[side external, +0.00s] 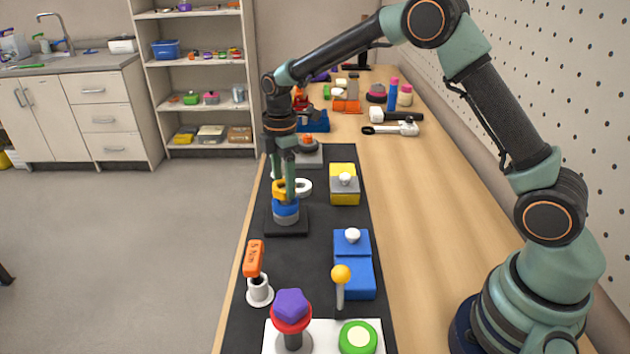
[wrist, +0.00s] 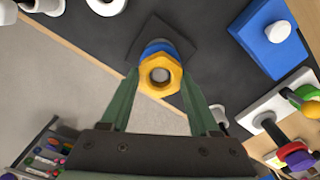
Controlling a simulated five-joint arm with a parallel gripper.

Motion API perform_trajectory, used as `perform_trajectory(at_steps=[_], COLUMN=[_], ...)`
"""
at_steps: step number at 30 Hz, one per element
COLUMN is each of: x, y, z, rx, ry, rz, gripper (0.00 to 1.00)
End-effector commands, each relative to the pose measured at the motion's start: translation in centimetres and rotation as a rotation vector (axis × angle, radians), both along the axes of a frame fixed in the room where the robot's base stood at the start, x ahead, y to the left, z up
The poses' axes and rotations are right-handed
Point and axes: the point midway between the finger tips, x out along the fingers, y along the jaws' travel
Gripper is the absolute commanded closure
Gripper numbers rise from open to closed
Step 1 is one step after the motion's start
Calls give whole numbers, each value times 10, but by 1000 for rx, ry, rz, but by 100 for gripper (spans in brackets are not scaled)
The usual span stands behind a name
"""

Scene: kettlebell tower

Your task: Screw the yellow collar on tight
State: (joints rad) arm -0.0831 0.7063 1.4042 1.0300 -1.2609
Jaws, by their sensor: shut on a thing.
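The yellow collar (wrist: 147,83) is a hexagonal nut with a round hole, seen from above in the wrist view. A grey round end shows inside the hole. My gripper (wrist: 160,78) has one green finger on each side of the collar and is shut on it. In the side view the collar (side external: 279,187) is partly hidden by my gripper (side external: 286,190). It sits above a blue ring (side external: 286,208) on a grey round piece and a dark square base (side external: 287,229). I cannot tell whether the collar touches the blue ring.
A white loop (side external: 303,187) stands close behind the collar. A yellow and grey block (side external: 344,191) and a blue block (side external: 357,278) with white knobs are to the right. An orange-handled piece (side external: 254,258) stands in front. The black mat (side external: 325,225) is bare between them.

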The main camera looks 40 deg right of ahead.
Motion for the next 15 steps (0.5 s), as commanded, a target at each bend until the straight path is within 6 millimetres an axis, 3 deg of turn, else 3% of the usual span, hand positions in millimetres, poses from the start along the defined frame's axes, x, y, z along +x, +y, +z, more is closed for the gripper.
perform_trajectory(at_steps=[15], x=[0], y=[0], z=[-11], rx=[0], ry=[1], rz=[0], gripper=[99])
